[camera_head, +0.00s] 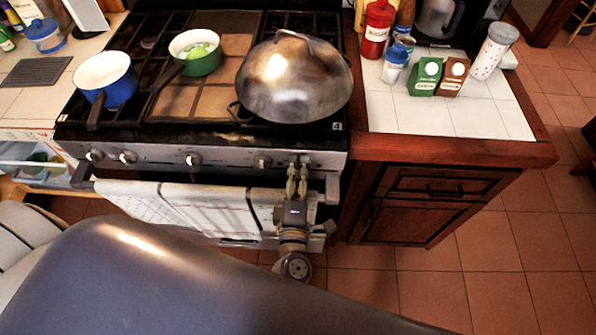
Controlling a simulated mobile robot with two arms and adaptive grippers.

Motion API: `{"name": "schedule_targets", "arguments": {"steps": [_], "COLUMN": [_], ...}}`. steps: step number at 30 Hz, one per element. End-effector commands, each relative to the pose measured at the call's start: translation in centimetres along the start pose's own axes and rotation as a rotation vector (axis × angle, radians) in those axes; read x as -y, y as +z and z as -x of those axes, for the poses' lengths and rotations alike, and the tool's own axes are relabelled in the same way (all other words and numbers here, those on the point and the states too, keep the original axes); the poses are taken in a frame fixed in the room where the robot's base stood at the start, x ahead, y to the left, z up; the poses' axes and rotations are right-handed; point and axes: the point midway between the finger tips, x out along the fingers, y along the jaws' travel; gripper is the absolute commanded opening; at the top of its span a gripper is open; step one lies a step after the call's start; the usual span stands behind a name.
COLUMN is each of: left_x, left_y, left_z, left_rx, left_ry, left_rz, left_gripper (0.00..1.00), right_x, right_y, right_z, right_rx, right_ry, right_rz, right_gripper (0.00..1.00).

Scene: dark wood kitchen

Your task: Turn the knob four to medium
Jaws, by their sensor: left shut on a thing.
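The stove's front panel (225,159) carries a row of knobs. My left gripper (298,163) is up against the right end of this panel, with its fingers pointing at the stove. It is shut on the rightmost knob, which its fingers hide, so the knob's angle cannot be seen. A small "4" mark (337,126) shows on the stove's right front corner, above that knob. The neighbouring knob (262,162) is just left of the fingers and free of them. My right gripper is not in view.
A large metal dome lid (294,79) covers the right burners. A blue pot (106,77) and a green pot (196,52) stand to its left. Towels (209,210) hang on the oven handle beside my gripper. The tiled floor (510,245) at right is clear.

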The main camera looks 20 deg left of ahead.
Motion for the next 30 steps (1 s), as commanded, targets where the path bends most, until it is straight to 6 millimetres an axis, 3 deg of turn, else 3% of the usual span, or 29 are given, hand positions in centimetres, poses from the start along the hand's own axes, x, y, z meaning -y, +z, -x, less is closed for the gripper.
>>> {"name": "schedule_targets", "arguments": {"steps": [7,8,9,10,22,26,30], "left_x": [0.1,0.1,0.1,0.1,0.1,0.1,0.2], "left_y": [0.0,0.0,0.0,0.0,0.0,0.0,0.0], "left_z": [0.0,0.0,0.0,0.0,0.5,2.4,5.5], "left_rx": [-0.001,-0.001,-0.001,-0.001,0.0,0.0,0.001], "left_ry": [-0.002,-0.002,-0.002,-0.002,-0.002,-0.004,-0.006], "left_rz": [-0.001,-0.001,-0.001,-0.001,-0.001,-0.002,-0.001], "left_gripper": [0.15,0.43,0.52,0.55,0.55,0.55,0.55], "right_x": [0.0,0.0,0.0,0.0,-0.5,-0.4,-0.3], "right_y": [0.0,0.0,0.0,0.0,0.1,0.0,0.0], "right_z": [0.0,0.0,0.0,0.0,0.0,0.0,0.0], "right_rx": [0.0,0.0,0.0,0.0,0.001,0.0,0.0], "right_ry": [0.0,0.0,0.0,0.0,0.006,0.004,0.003], "right_rz": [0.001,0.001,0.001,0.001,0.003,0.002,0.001], "right_gripper": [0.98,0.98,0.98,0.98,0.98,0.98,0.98]}}
